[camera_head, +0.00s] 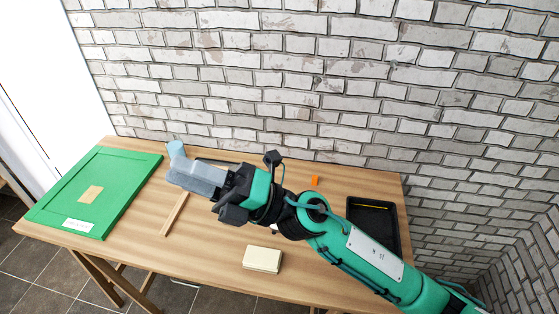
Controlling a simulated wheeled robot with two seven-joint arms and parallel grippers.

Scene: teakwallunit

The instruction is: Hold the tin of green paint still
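My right gripper (190,176) reaches in from the lower right and hangs over the back left of the wooden table, with its grey fingers pointing left. A pale blue piece (175,149) shows at the far end of the fingers; I cannot tell whether it is part of the gripper or a separate thing. No tin of green paint can be made out; the gripper and arm hide part of the table behind them. Whether the fingers are open or shut does not show. My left gripper is not in view.
A green panel (118,188) lies on the table (215,240) at the left. A wooden stick (174,215) lies below the gripper. A cream block (262,259) is at the front, a black tray (373,214) at the right, a small orange object (315,181) at the back. A brick wall stands behind.

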